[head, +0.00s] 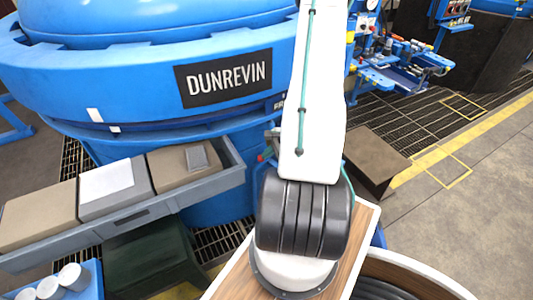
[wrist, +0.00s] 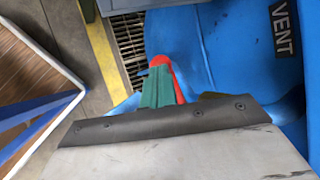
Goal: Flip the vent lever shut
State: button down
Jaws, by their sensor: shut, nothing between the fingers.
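The red vent lever (wrist: 175,78) shows in the wrist view as a rounded red tip and a strip. It is just behind and to the right of my gripper's green fingers (wrist: 158,76). The fingers are together with nothing between them and overlap part of the lever. I cannot tell whether they touch it. A black VENT label (wrist: 284,30) is on the blue furnace body to the upper right. In the head view my arm hides the gripper, and a small red spot (head: 262,157), perhaps the lever, shows beside the arm.
The blue furnace (head: 130,75) with the DUNREVIN plate fills the head view's upper left. A grey tray (head: 235,170) with several boxes stands in front of it. A dark box (head: 365,155) sits on the floor grating at the right. Open floor (head: 480,190) lies further right.

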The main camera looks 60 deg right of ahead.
jog(key=shift+s+a+f, duration=0.1)
jog(key=shift+a+f, duration=0.05)
jog(key=v, duration=1.4)
jog(key=shift+w+a+r, duration=0.25)
jog(key=shift+a+r, duration=0.05)
jog(key=shift+r, duration=0.05)
jog(key=s+a+r+n+g+h, duration=0.1)
jog(key=a+r+n+g, duration=0.1)
jog(key=a+r+n, duration=0.9)
jog(key=s+a+r+n+g+h, duration=0.1)
jog(key=s+a+r+n+g, duration=0.1)
jog(key=a+r+n, duration=1)
jog(key=a+r, duration=0.3)
jog(key=a, duration=0.3)
jog(key=a+r+g, duration=0.1)
jog(key=a+r, duration=0.2)
jog(key=a, duration=0.4)
jog(key=shift+a+r+g, duration=0.25)
jog(key=shift+r+g, duration=0.05)
